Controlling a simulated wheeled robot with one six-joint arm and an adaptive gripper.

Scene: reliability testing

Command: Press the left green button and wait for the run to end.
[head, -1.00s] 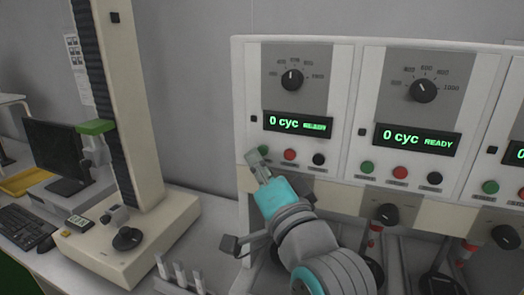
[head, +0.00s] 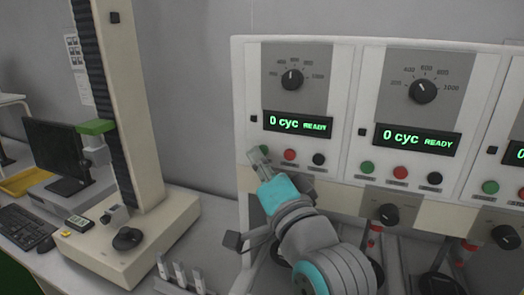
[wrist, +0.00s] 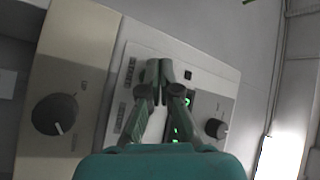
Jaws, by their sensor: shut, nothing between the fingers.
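The left green button (head: 263,149) is at the left end of the button row on the left panel, partly hidden by my fingertips. My gripper (head: 257,155) is shut and empty, its tips at this button; I cannot tell whether they touch it. The left display (head: 298,124) reads "0 cyc READY".
A red button (head: 290,155) and a black button (head: 319,159) sit just right of the green one. A second panel with its own green button (head: 367,167) stands further right. A tall column tester (head: 125,120) stands left, with a gap between.

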